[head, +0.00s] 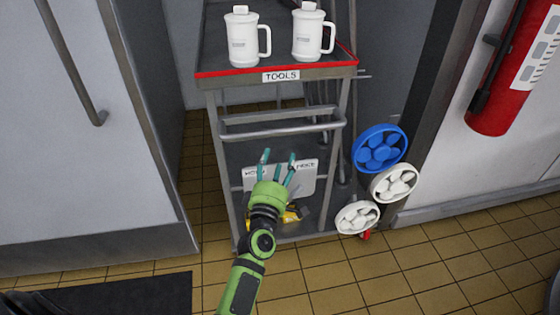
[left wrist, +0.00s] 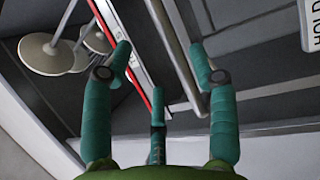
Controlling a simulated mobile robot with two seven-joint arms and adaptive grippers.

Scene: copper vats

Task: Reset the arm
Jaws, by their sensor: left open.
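My left gripper (head: 278,160) is at the end of my green and black arm, which comes up from the bottom middle of the head view. Its teal fingers are spread open with nothing between them. It is in front of the tool cart (head: 280,131), below the cart's top shelf, as seen in the head view. In the left wrist view the open teal fingers (left wrist: 162,70) point toward the cart's red-edged shelf and grey rails. My right gripper is not in view.
Two white lidded mugs (head: 243,40) (head: 307,33) stand on the cart's top. Blue (head: 380,149) and white (head: 394,183) round handles are at its right. A yellow item (head: 292,214) lies low in the cart. A fire extinguisher (head: 505,85) hangs right. Tiled floor is open at lower right.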

